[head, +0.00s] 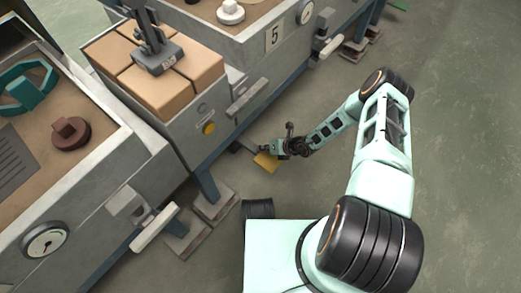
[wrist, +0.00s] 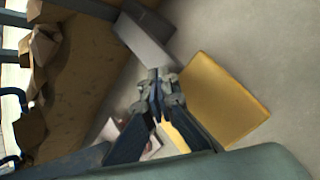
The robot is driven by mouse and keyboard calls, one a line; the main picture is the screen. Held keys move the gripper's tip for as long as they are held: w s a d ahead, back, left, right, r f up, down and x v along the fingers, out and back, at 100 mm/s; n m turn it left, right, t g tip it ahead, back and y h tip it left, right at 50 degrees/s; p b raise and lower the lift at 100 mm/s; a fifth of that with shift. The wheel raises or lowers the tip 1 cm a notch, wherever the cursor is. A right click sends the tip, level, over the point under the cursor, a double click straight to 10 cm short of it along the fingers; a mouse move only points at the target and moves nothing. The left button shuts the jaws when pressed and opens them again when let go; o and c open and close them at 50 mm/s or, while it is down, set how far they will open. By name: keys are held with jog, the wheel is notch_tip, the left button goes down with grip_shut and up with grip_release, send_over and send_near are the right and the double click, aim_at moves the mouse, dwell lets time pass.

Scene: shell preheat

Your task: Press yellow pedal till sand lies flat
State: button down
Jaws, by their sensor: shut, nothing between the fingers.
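The yellow pedal (head: 265,163) is low at the foot of the middle bench, just below my gripper (head: 268,149) in the head view. It fills the right of centre in the wrist view (wrist: 225,98) as a flat yellow plate. My gripper (wrist: 158,88) is shut and empty, with its fingertips at the pedal's left edge in that view. I cannot tell whether they touch it. In the middle bench, the tan fill (head: 188,88) stands in several raised blocks with grooves between them. A grey tool (head: 157,57) rests on top and hides part of it.
A left bench (head: 112,150) holds a teal ring (head: 28,88) and a brown knobbed piece (head: 70,133). Grey pedals (head: 214,205) stand by the bench legs. A yellow button (head: 208,128) is on the middle bench's front. Open floor (head: 470,150) lies to the right.

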aim_at(265, 154)
jog(key=shift+s+d+f, duration=0.1)
jog(key=shift+s+f, duration=0.05)
jog(key=shift+f, duration=0.95)
jog(key=shift+s+d+f, duration=0.1)
jog(key=shift+s+f, duration=0.05)
jog(key=shift+f, duration=0.9)
dwell(1.3)
jog(key=shift+w+a+r+p, duration=0.1)
jog(key=shift+w+r+p, duration=0.05)
jog(key=shift+r+p, duration=0.7)
jog(key=shift+w+a+r+p, duration=0.1)
jog(key=shift+r+p, duration=0.55)
jog(key=shift+r, duration=0.3)
jog(key=shift+r+p, duration=1.15)
jog(key=shift+r, duration=0.1)
notch_tip(265, 154, up, 5)
jog(key=p, duration=0.4)
jog(key=shift+w+a, duration=0.15)
